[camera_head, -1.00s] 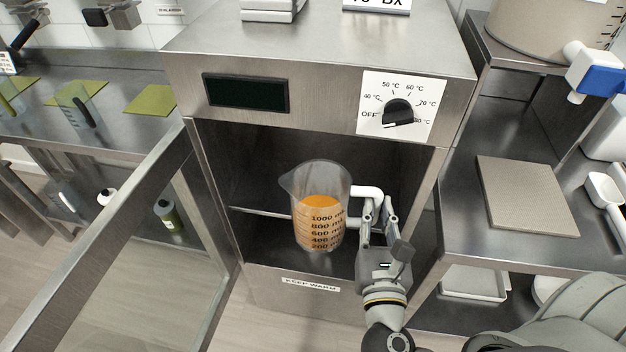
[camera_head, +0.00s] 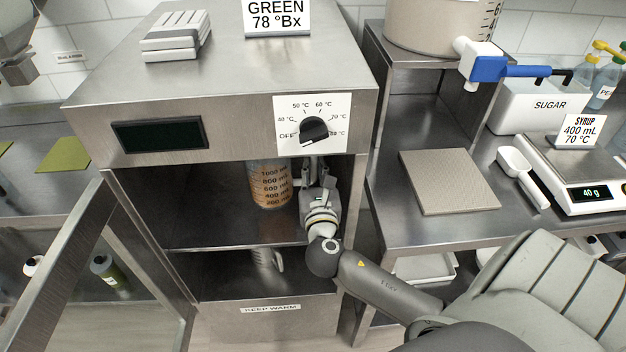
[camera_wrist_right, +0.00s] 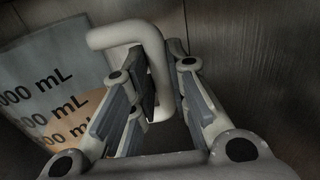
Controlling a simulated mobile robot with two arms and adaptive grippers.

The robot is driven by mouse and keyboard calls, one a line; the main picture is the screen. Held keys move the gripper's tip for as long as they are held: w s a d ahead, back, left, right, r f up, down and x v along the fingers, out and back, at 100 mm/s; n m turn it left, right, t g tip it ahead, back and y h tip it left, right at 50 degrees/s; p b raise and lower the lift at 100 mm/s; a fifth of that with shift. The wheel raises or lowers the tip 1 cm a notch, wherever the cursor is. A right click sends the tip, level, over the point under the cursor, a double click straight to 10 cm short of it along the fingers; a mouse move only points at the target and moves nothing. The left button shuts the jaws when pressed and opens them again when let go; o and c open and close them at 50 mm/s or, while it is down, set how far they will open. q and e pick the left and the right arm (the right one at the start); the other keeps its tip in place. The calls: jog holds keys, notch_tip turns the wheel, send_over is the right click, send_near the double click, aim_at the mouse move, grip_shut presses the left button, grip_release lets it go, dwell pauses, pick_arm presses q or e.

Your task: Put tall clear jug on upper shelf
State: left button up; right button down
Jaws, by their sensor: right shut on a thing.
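The tall clear jug (camera_head: 268,187), with black mL marks and orange contents, is inside the open warming cabinet, above the upper shelf (camera_head: 215,232). Its top is hidden behind the cabinet's front panel. I cannot tell whether its base touches the shelf. My right gripper (camera_head: 312,180) reaches in from the right and is shut on the jug's white handle. In the right wrist view, the gripper fingers (camera_wrist_right: 155,85) close around the handle (camera_wrist_right: 125,35), with the jug wall (camera_wrist_right: 45,90) at left. My left gripper is not in view.
A smaller clear jug (camera_head: 266,259) stands in the lower compartment. The cabinet door (camera_head: 60,240) is open at left. The front panel (camera_head: 240,125) sits close above the gripper. A counter with a beige board (camera_head: 449,180) and scale (camera_head: 590,185) is at right.

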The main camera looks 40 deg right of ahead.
aim_at(313, 183)
jog(key=x, duration=0.2)
jog(key=shift+w+d+r, duration=0.25)
jog(key=shift+w, duration=0.05)
notch_tip(313, 183, down, 2)
jog(key=shift+s+a+f, duration=0.1)
jog(key=shift+f, duration=0.15)
notch_tip(313, 183, down, 4)
jog(key=shift+f+b, duration=0.1)
jog(key=shift+b, duration=0.25)
jog(key=shift+f, duration=0.25)
jog(key=shift+f, duration=0.2)
jog(key=c, duration=1.4)
grip_release()
jog(key=shift+f, duration=0.1)
